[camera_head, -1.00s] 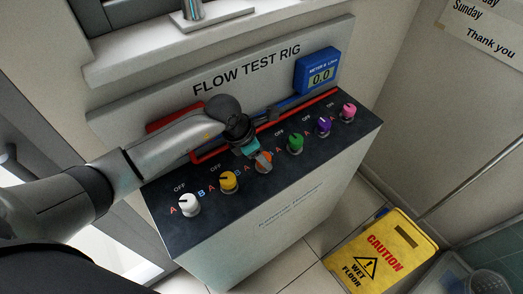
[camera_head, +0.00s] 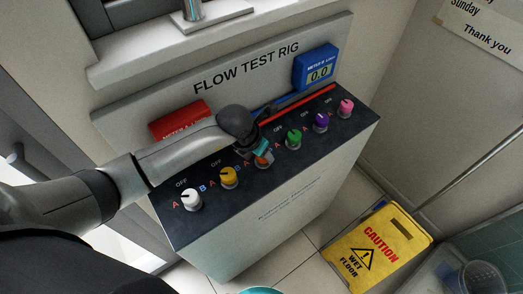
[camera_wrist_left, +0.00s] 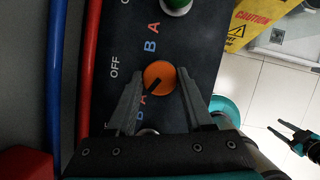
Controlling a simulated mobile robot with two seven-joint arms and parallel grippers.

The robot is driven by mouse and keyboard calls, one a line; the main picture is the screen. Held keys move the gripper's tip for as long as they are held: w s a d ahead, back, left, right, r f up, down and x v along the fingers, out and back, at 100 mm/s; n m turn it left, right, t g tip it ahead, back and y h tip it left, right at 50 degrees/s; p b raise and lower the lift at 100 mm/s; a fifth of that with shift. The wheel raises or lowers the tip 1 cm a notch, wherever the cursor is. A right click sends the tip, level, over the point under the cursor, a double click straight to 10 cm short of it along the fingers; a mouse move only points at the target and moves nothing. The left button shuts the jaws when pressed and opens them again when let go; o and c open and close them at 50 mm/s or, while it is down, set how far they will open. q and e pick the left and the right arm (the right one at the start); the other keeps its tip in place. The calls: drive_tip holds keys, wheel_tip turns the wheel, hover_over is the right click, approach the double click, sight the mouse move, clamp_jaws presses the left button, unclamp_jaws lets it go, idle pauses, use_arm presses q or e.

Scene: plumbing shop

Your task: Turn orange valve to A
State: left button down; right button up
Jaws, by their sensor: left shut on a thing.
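The orange valve (camera_head: 264,161) is a round knob on the dark panel of the flow test rig, between the yellow knob (camera_head: 228,177) and the green knob (camera_head: 293,139). My left gripper (camera_wrist_left: 161,84) is shut on it, one finger on each side. In the wrist view the orange valve (camera_wrist_left: 158,76) shows a dark pointer line slanting to the lower left, towards the red A beside it. OFF is to its left and a blue B above it. In the head view the gripper partly hides the knob. My right gripper (camera_wrist_left: 292,136) is open and empty at the wrist view's right edge.
White (camera_head: 190,200), purple (camera_head: 320,122) and pink (camera_head: 346,107) knobs share the panel. Red and blue pipes run behind them. A blue meter (camera_head: 316,68) reads 0.0; a red meter (camera_head: 180,120) is at left. A yellow caution sign (camera_head: 378,248) stands on the floor at right.

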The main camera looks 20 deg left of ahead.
use_arm(q)
drive_tip(key=shift+c, duration=1.4)
unclamp_jaws()
drive_tip(key=shift+r, duration=0.15)
drive_tip(key=v, duration=1.5)
